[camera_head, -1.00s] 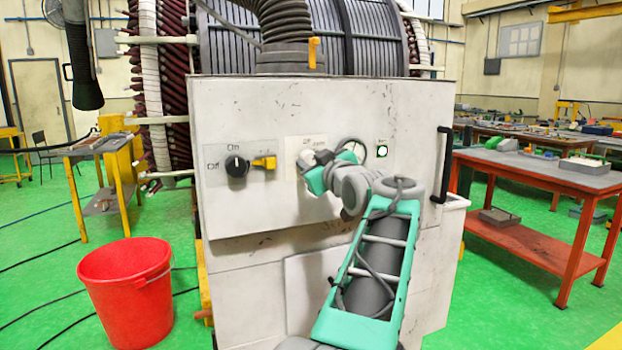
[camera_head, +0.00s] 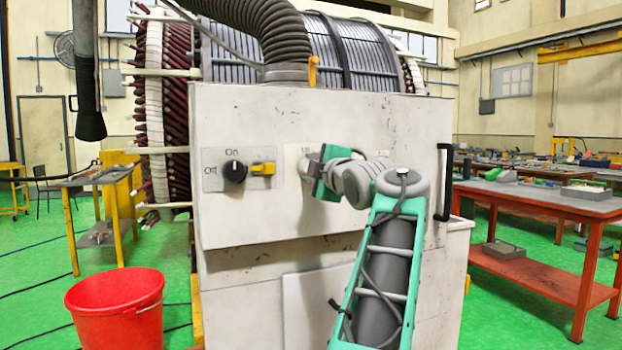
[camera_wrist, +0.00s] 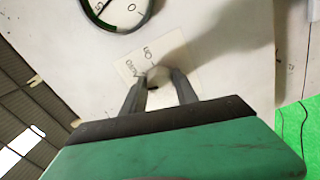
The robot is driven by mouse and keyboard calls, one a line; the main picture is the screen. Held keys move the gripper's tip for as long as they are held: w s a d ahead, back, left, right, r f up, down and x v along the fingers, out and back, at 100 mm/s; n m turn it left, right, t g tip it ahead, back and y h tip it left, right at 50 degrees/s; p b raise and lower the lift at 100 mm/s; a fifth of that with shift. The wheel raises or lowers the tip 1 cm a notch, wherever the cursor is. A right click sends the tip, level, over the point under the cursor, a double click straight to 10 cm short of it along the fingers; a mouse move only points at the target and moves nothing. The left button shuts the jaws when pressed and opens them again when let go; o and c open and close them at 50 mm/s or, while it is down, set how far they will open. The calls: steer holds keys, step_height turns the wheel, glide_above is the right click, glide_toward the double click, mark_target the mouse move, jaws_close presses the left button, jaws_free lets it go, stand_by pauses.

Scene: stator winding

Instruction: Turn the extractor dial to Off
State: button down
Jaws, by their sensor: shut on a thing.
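A pale plate (camera_head: 290,160) with lettering is on the front of the white cabinet, mostly hidden behind my gripper (camera_head: 312,168). In the wrist view the plate (camera_wrist: 128,68) carries printed words around a small pale dial (camera_wrist: 158,74). The two grey fingers (camera_wrist: 160,80) of my gripper are closed about this dial against the panel. The dial's pointer is too hidden to read. To the left is a black dial (camera_head: 235,172) on a grey plate marked On and Off, apart from my gripper.
A yellow latch (camera_head: 263,169) sits beside the black dial. A round gauge (camera_wrist: 118,8) is close by in the wrist view. A black handle (camera_head: 444,180) is at the cabinet's right edge. A red bucket (camera_head: 117,305) stands on the floor; an orange-legged bench (camera_head: 550,205) is right.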

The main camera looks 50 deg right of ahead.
steer(key=shift+a+r+n+b, duration=0.15)
steer(key=shift+n+b, duration=0.4)
steer(key=shift+n, duration=0.65)
steer(key=c, duration=1.4)
jaws_free()
steer(key=shift+o, duration=0.8)
steer(key=shift+w, duration=0.15)
steer(key=o, duration=0.3)
